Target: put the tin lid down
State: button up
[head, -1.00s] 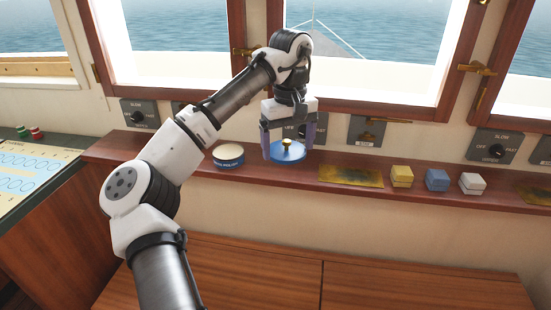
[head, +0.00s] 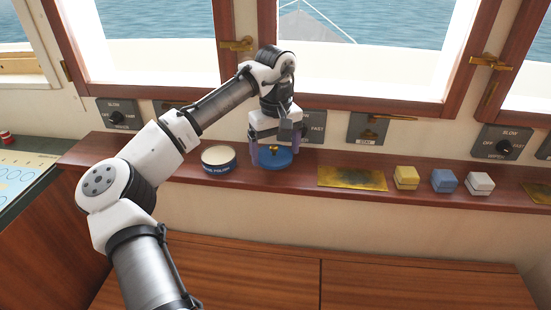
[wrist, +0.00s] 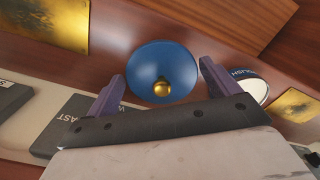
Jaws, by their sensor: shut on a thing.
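The tin lid (head: 282,162) is a round blue disc with a brass knob. It also shows in the wrist view (wrist: 150,62), between my two purple fingers. My gripper (head: 273,158) points down and is shut on the lid's sides, over the wooden ledge. The lid is very low over the ledge; I cannot tell if it touches. The open tin (head: 218,158), with a pale top and a dark blue lettered side, stands on the ledge just left of the lid. Part of it shows in the wrist view (wrist: 247,85).
A worn brass plate (head: 352,178) lies on the ledge to the right of the lid. Further right stand a yellow block (head: 406,178), a blue block (head: 444,181) and a white block (head: 479,184). Switch panels and window frames rise behind the narrow ledge (head: 310,170).

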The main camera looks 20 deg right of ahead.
aim_at(275, 152)
jog(key=shift+f, duration=1.8)
jog(key=shift+f, duration=0.1)
jog(key=o, duration=0.7)
jog(key=shift+o, duration=0.2)
notch_tip(275, 152, up, 12)
jog(key=shift+r+b, duration=0.15)
jog(key=shift+b, duration=0.2)
